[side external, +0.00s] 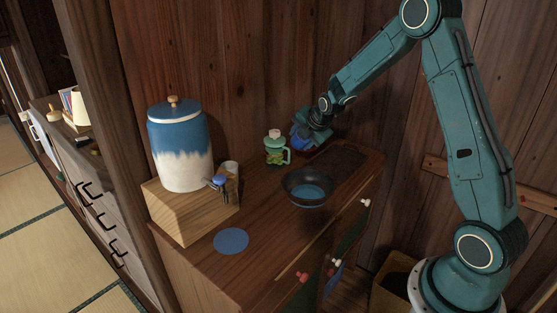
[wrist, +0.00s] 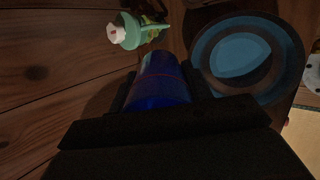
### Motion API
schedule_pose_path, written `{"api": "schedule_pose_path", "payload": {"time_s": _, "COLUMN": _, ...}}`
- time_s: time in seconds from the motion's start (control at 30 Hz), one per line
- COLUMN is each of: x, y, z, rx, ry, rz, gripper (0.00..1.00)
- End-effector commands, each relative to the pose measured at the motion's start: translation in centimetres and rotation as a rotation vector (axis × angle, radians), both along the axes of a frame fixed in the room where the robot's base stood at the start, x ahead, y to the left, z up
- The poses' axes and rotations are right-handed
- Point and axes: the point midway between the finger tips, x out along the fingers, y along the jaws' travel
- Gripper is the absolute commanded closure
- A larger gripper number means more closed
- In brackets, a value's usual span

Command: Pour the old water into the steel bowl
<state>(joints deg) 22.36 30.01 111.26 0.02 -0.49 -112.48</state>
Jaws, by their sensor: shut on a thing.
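My gripper (side external: 308,134) is shut on a blue cup-like vessel (side external: 300,143) above the back of the wooden cabinet top. In the wrist view the blue vessel (wrist: 160,82) sits between the dark fingers; I cannot see its inside or any water in it. The bowl (side external: 307,187) is dark-rimmed with a blue area inside, and stands on the cabinet top in front of and below the gripper. In the wrist view the bowl (wrist: 200,75) is to the right of the held vessel, apart from it in the picture.
A small green handled pot (side external: 274,153) with a pale knob stands left of the gripper. A dark tray (side external: 340,158) lies behind the bowl. A blue-and-white lidded jar (side external: 183,160) with a tap stands on a wooden block (side external: 205,219). A flat blue disc (side external: 231,241) lies in front.

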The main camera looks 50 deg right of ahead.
Motion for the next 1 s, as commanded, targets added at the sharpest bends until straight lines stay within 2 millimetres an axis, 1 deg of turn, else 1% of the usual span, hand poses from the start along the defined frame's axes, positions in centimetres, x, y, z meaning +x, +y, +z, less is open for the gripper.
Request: {"api": "schedule_pose_path", "payload": {"time_s": 1.0, "x": 0.1, "y": 0.0, "z": 1.3, "rx": 0.161, "ry": 0.390, "rz": 0.000, "gripper": 0.76}}
